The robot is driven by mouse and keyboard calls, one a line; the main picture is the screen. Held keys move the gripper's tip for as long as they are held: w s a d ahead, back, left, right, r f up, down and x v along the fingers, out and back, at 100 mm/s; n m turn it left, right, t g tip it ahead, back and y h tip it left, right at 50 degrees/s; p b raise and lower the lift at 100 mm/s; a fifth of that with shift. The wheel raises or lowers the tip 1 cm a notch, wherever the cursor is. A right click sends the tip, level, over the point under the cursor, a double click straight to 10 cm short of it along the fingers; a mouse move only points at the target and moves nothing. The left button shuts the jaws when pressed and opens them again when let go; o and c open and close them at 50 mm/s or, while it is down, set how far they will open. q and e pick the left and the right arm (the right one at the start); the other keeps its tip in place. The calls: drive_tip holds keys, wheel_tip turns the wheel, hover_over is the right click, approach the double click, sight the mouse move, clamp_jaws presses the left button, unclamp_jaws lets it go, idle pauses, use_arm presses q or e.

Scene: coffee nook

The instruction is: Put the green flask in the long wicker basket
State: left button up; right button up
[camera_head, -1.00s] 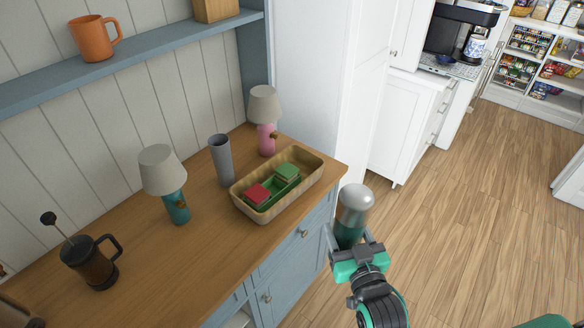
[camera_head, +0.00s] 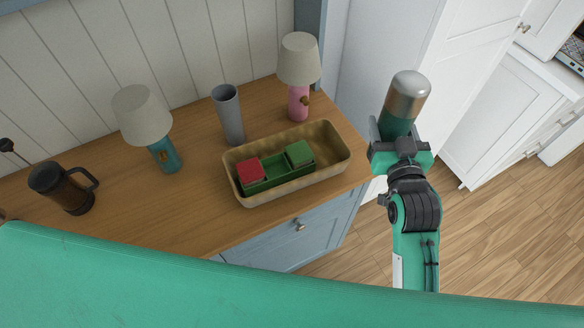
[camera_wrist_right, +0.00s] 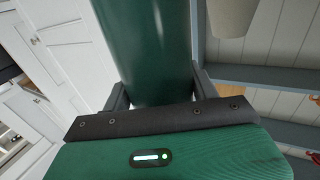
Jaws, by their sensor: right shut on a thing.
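The green flask (camera_head: 394,124) has a silver cap and a dark green body. My right gripper (camera_head: 397,138) is shut on its lower body and holds it nearly upright, to the right of the counter's end. The flask's green side (camera_wrist_right: 145,45) fills the middle of the right wrist view, between the fingers (camera_wrist_right: 160,92). The long wicker basket (camera_head: 329,152) sits on the wooden counter, left of the flask and apart from it. My left gripper is not in view.
The basket holds a green tray (camera_head: 275,176) with a red block (camera_head: 250,171) and a green block (camera_head: 299,153); its right end is bare. A pink lamp (camera_head: 298,102), grey vase (camera_head: 229,115), teal lamp (camera_head: 164,155) and French press (camera_head: 62,187) stand on the counter (camera_head: 200,205).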

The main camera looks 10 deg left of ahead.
drive_tip(key=w+a+r+n+g+y+b, duration=0.1)
drive_tip(key=w+a+r+n+y+b, duration=0.1)
drive_tip(key=w+a+r+b, duration=0.3)
drive_tip(key=w+a+r+n+g+y, duration=0.1)
drive_tip(key=a+r+y, duration=0.15)
drive_tip(key=a, duration=0.45)
wheel_tip(320, 180, down, 19)
drive_tip(key=a+p, duration=0.1)
drive_tip(key=shift+s+f, duration=0.15)
drive_tip(key=shift+y, duration=0.25)
drive_tip(key=shift+f, duration=0.2)
drive_tip(key=o, duration=1.2)
drive_tip(key=shift+r, duration=0.1)
